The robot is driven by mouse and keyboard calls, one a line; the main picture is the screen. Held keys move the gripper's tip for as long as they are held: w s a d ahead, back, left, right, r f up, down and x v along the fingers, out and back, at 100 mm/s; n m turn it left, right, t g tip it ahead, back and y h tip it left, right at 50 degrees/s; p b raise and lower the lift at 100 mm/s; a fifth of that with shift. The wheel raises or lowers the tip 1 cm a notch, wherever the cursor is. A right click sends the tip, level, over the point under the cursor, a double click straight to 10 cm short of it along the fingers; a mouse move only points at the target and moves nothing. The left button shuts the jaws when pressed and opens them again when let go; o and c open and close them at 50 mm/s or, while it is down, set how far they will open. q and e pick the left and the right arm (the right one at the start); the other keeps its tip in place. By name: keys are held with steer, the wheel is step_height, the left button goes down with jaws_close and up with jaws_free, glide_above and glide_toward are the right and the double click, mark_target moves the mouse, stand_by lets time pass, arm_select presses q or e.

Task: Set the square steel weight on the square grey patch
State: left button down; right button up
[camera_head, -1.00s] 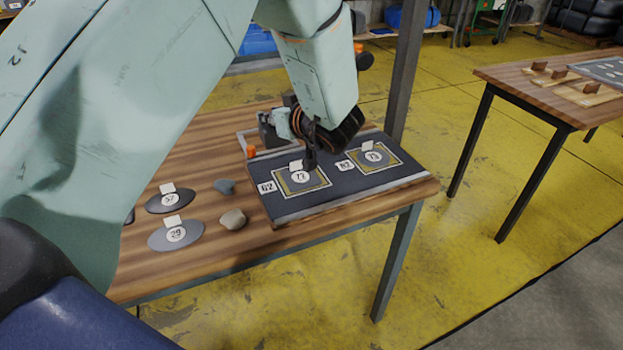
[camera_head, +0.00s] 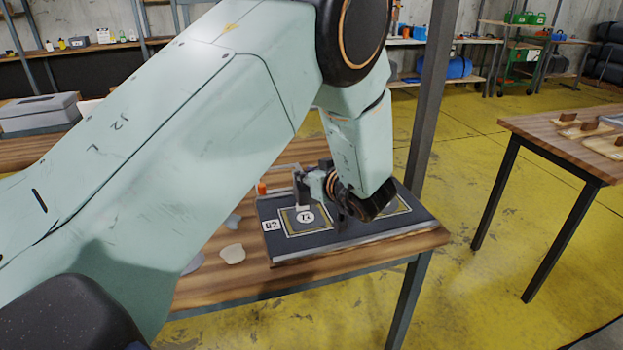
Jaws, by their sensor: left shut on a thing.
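The right framed patch (camera_head: 400,207) is partly covered by my gripper. I cannot tell whether the held thing touches the mat. My right gripper is not in view.
The mat's board lies near the right end of a wooden table (camera_head: 250,287). A pale stone (camera_head: 232,254) lies left of it, and a small orange thing (camera_head: 261,188) behind. A steel post (camera_head: 428,95) rises behind the table. A second table (camera_head: 575,150) stands right, across yellow floor.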

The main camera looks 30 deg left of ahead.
mark_target(306, 186)
arm_select(q)
steer(key=shift+w+a+f, duration=0.1)
steer(key=shift+a+f, duration=0.1)
steer(key=shift+f, duration=0.4)
steer(key=shift+w+a+f, duration=0.1)
steer(key=shift+a+f, duration=0.1)
steer(key=shift+f, duration=0.35)
steer(key=shift+s+d+f+b, duration=0.15)
steer(key=shift+f+b, duration=0.15)
steer(key=shift+f, duration=0.2)
step_height(306, 186, down, 2)
steer(key=shift+d, duration=0.1)
steer(key=shift+f+b, duration=0.3)
steer(key=shift+f, duration=0.05)
steer(key=c, duration=1.1)
jaws_free()
steer(key=shift+f, duration=0.2)
steer(key=shift+r, duration=0.1)
